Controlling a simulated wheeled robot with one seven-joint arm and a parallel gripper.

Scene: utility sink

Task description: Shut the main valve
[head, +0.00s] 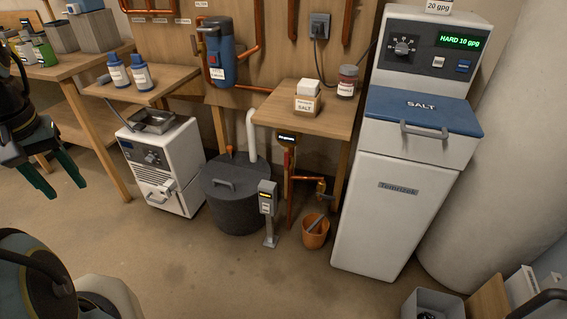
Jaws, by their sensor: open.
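My gripper (66,192) is at the left edge, dark with two green fingers spread apart and empty. It hangs in front of the left wooden bench, well away from the pipework. A vertical copper pipe (290,205) rises from the floor below the small wooden table. It has a narrow red part (287,160), perhaps a valve handle, under a small dark display (287,138). A brass fitting with a dark lever (322,188) sits on a side branch above an orange bucket (315,234). No label readable here marks the main valve, so I cannot tell which part it is.
A white softener cabinet (385,215) stands right of the pipe. A dark round tank (236,200) and a grey post (268,205) stand left of it. A white appliance (165,165) is farther left. The floor in front (240,275) is open.

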